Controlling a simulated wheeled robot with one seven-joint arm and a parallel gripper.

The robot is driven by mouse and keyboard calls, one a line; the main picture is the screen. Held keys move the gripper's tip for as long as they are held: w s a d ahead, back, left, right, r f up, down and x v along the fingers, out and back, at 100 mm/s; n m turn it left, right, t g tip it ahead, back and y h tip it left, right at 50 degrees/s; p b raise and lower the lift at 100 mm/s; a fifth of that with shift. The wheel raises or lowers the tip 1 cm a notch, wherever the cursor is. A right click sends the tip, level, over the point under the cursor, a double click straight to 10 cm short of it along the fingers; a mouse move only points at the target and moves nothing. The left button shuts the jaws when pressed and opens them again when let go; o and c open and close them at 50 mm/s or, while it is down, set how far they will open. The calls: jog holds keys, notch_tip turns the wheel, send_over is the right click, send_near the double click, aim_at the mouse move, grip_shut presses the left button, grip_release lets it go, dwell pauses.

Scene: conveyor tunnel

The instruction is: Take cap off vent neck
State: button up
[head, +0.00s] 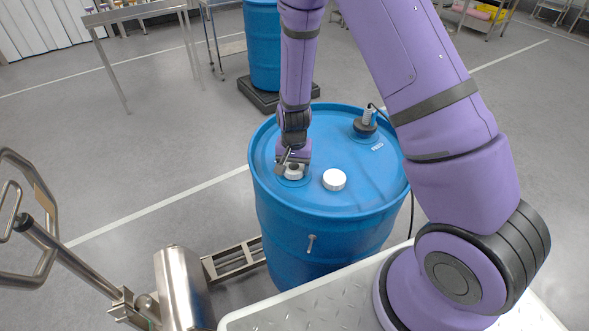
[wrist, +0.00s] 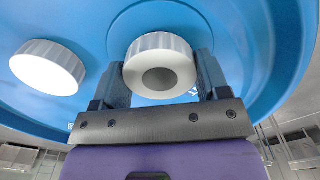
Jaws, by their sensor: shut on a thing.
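A blue drum (head: 330,235) stands upright with its lid facing up. My gripper (head: 292,166) reaches down to the left part of the lid. In the wrist view, my gripper (wrist: 160,84) has one finger on each side of a white ribbed cap with a grey round centre (wrist: 158,52), and is shut on it. In the head view this cap (head: 293,173) shows just over a round blue recess in the lid. The vent neck is hidden beneath it. I cannot tell whether the cap is still seated or slightly raised.
A plain white ribbed cap (head: 334,180) is on the lid to the right; it shows at left in the wrist view (wrist: 48,67). A dark fitting with a cable (head: 366,124) stands at the lid's back right. A metal hand-truck frame (head: 182,285) is at front left.

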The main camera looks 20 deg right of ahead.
jog(key=n, duration=0.4)
jog(key=shift+n, duration=0.7)
jog(key=n, duration=0.3)
jog(key=shift+n, duration=1)
jog(key=n, duration=0.2)
jog(key=shift+n, duration=0.3)
jog(key=n, duration=0.2)
jog(key=shift+n, duration=0.3)
